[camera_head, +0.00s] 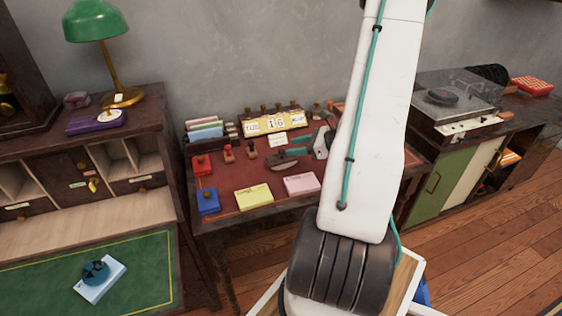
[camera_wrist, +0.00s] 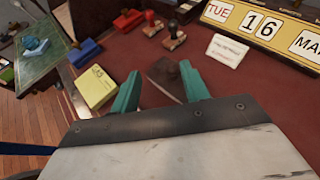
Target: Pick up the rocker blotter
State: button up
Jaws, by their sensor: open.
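The rocker blotter, a dark brown piece with a knob on top, sits on the red-brown desk top; in the wrist view it (camera_wrist: 163,72) shows between and just beyond my teal fingers. In the head view it (camera_head: 284,165) lies under the fingertips, partly hidden. My gripper (camera_wrist: 160,90) is open, one finger to each side of the blotter's near end. In the head view my gripper (camera_head: 291,152) is low over the desk. I cannot tell whether the fingers touch the blotter.
Stamps and red (camera_head: 202,165) and blue (camera_head: 208,201) boxes stand at the desk's left. A yellow pad (camera_head: 253,196) and a pink pad (camera_head: 301,184) lie in front. A calendar (camera_head: 275,123) and a small white card (camera_wrist: 229,50) stand behind.

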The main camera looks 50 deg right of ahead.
aim_at(282, 149)
jog(key=shift+s+d+f+m, duration=0.25)
jog(key=shift+d+f+m, duration=0.15)
jog(key=shift+d+f, duration=0.15)
jog(key=shift+w+f+h, duration=0.2)
jog(key=shift+h, duration=0.1)
jog(key=x, duration=0.7)
jog(key=shift+d+f, duration=0.15)
grip_shut()
